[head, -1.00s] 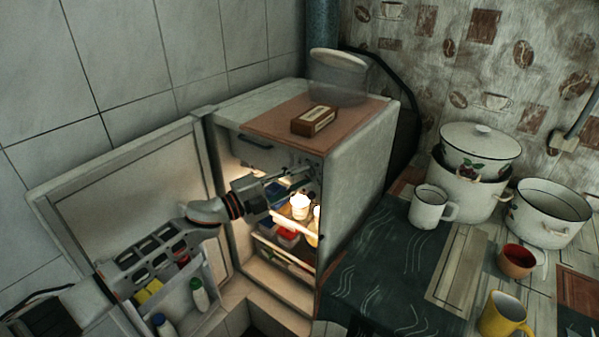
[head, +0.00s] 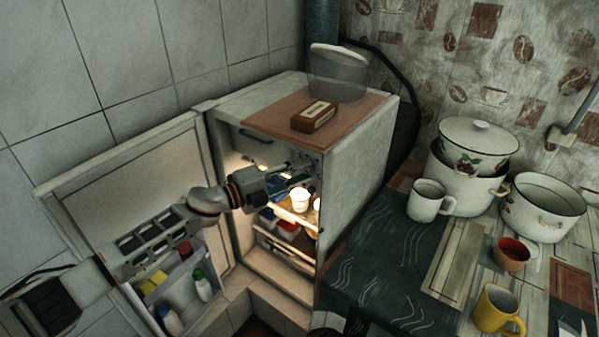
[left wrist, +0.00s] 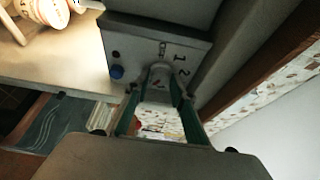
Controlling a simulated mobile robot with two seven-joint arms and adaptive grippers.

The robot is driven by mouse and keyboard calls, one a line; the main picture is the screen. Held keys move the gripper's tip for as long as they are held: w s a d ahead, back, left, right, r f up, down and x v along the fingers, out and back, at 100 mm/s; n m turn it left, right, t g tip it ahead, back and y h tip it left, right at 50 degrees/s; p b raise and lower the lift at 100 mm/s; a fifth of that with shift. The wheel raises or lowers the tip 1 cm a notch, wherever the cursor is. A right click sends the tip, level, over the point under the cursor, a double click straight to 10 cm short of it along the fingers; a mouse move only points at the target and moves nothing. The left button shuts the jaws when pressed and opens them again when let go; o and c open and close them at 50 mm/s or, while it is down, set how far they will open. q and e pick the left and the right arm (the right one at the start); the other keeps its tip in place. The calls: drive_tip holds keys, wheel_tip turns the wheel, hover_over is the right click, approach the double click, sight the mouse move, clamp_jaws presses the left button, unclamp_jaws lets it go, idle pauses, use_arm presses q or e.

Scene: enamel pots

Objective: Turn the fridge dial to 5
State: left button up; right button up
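The small white fridge (head: 357,175) stands open with its light on. My left gripper (head: 304,170) reaches inside, near the upper right of the interior. In the left wrist view the pale dial (left wrist: 160,71) sits on a grey panel (left wrist: 188,47) with the marks 1 and 2 readable beside it. The fingers of my left gripper (left wrist: 161,84) are parted, one on each side of the dial. I cannot tell whether they touch it. The other numbers and the dial's setting cannot be read. My right gripper is not in view.
The open fridge door (head: 135,190) with bottles on its shelf is at the left, under my left arm. A lit shelf (head: 284,208) holds food below the gripper. A blue button (left wrist: 117,72) is beside the dial. Pots and mugs stand on the table (head: 390,265) at right.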

use_arm(q)
drive_tip(key=shift+o, duration=1.4)
drive_tip(key=v, duration=1.2)
drive_tip(key=shift+w, duration=0.1)
